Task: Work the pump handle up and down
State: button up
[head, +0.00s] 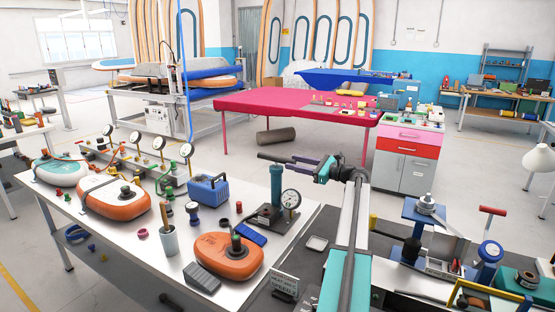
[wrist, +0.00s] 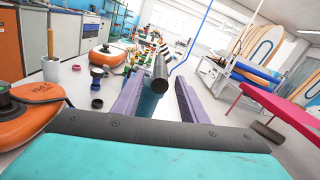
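The hand pump has an upright teal cylinder (head: 277,188) with a round white gauge (head: 291,199) beside it, on a dark base on the white bench. Its black bar handle (head: 270,157) lies across the top of the cylinder. My gripper (head: 308,164) is at the right end of this bar, its purple fingers pointing left. In the wrist view, my gripper (wrist: 158,84) has one finger on each side of the black handle (wrist: 160,72), seen end-on. Gaps show between the handle and both fingers, so it is open. The teal cylinder (wrist: 150,104) is partly hidden behind the handle and fingers.
A blue box (head: 208,190) stands left of the pump. A pink table (head: 290,105) stands behind. Air above the handle looks clear.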

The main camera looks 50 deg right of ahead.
aim_at(278, 159)
jog(key=p+x, duration=0.1)
jog(key=x, duration=0.7)
jog(key=shift+w+p, duration=0.1)
jog(key=shift+p, duration=0.2)
grip_shut()
